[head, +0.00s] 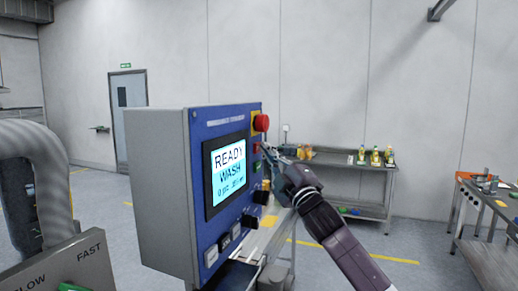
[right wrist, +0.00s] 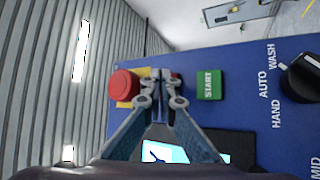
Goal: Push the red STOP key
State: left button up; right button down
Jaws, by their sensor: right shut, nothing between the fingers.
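The blue control panel (head: 228,122) stands in the middle of the head view. The red STOP key (head: 257,147) is on its right side, between a red mushroom button (head: 261,122) and the green START key (head: 257,166). My right gripper (head: 267,148) is shut and empty, with its tips right at the STOP key. In the right wrist view the closed fingertips (right wrist: 160,76) cover most of the STOP key, and only a dark red edge (right wrist: 177,78) shows beside them. I cannot tell whether they touch it. My left gripper is not in view.
The mushroom button (right wrist: 124,84) on its yellow plate sits close on one side of the fingertips, START (right wrist: 209,84) on the other. A selector knob (right wrist: 300,78) lies farther along. The screen (head: 227,172) reads READY WASH. A bench (head: 345,165) with bottles stands behind.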

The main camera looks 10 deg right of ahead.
jog(key=shift+s+d, duration=0.4)
jog(key=shift+d, duration=0.1)
jog(key=shift+d, duration=0.1)
jog(key=s+d, duration=0.1)
jog(key=d, duration=0.1)
jog(key=s+d+p, duration=0.1)
jog(key=d, duration=0.1)
jog(key=shift+s, duration=0.4)
jog(key=shift+f, duration=0.1)
